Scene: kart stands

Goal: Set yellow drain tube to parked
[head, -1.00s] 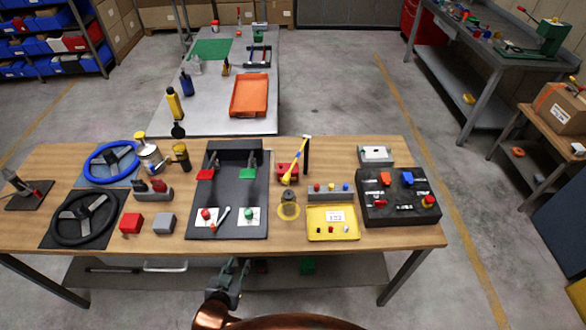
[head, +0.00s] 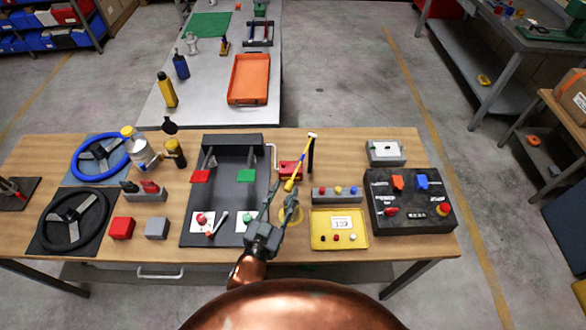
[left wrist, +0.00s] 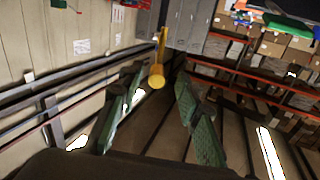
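The yellow drain tube (head: 300,163) slants up and to the right from beside a red block (head: 285,167), near a black post (head: 311,155). Its thick lower end points toward the table's front edge. My left gripper (head: 279,205) is open, with its fingers pointing toward that lower end from the front. In the left wrist view the tube (left wrist: 159,60) shows with its round end centred between and just beyond the spread fingers (left wrist: 160,90); I see no clear contact. My right gripper is not in view.
Close by are a black fixture (head: 228,184) with red and green tabs, a grey button bar (head: 337,194), a yellow tray (head: 322,239) and a black switch panel (head: 412,220). Steering wheels (head: 68,222) lie at the left. A table with an orange tray (head: 249,79) stands behind.

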